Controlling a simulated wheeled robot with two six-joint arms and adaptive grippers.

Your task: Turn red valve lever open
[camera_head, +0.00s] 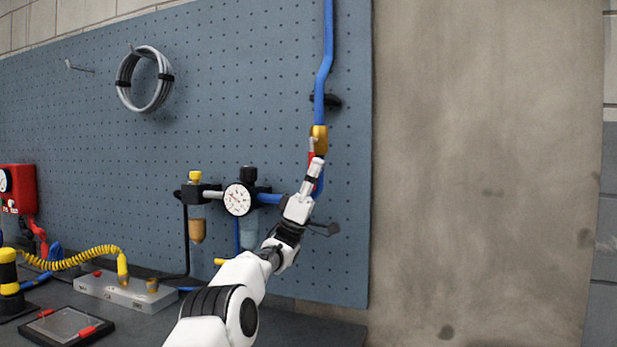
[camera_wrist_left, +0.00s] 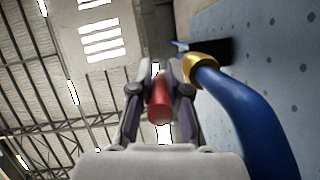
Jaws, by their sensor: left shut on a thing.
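The red valve lever (camera_head: 312,159) hangs down from the brass valve body (camera_head: 320,139) on the blue pipe, in front of the pegboard. My left gripper (camera_head: 315,164) is at the lever from below and shut on it. In the left wrist view the red lever (camera_wrist_left: 160,103) sits between the two fingers of my left gripper (camera_wrist_left: 160,92), its rounded end toward the camera. The brass valve (camera_wrist_left: 204,68) and blue pipe (camera_wrist_left: 243,118) show just right of the fingers. In the head view, the gripper hides part of the lever. My right gripper is not in view.
A pressure gauge (camera_head: 238,199) and filter bowls stand left of my arm on the pegboard (camera_head: 230,100). A coiled grey hose (camera_head: 144,79) hangs at upper left. The bench holds a grey manifold block (camera_head: 122,290) and a black tray. The bare wall at right is clear.

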